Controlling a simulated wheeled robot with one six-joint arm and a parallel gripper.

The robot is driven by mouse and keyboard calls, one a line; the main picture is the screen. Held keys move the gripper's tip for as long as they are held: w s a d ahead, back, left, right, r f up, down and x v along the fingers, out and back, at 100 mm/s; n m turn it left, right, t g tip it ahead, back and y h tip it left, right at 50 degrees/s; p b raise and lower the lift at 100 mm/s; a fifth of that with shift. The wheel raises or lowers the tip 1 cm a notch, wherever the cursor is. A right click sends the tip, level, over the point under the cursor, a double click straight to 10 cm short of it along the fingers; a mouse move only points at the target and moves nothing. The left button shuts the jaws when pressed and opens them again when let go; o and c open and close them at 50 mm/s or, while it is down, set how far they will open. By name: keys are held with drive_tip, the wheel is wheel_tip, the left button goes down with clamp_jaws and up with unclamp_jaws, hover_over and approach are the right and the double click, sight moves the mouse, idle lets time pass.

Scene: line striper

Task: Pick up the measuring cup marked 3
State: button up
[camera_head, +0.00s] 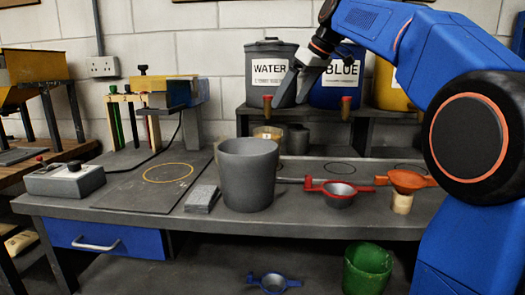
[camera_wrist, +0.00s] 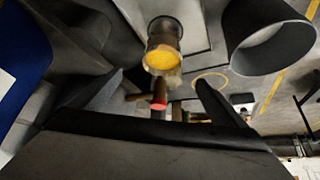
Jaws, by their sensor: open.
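A small cup with yellow inside (camera_head: 268,133) stands behind the large grey bucket (camera_head: 247,175), which hides its lower part. It is likely the cup seen near the top middle of the wrist view (camera_wrist: 163,48), with yellow showing in its mouth. I cannot read a 3 on any cup. A darker grey cup (camera_head: 297,139) stands beside it under the shelf. My gripper (camera_head: 296,88) is in front of the WATER and BLUE tanks, above the cups and apart from them. In the wrist view my gripper (camera_wrist: 160,92) has its fingers spread, with nothing held.
The WATER tank (camera_head: 271,75) and BLUE tank (camera_head: 338,80) stand on a raised shelf with red-handled taps (camera_head: 346,108). A control box (camera_head: 66,179) stands at left.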

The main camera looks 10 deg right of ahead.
drive_tip(key=x, duration=1.5)
drive_tip(key=shift+a+f, duration=0.35)
drive_tip(key=shift+a, duration=0.05)
drive_tip(key=shift+c, duration=0.6)
drive_tip(key=c, duration=2)
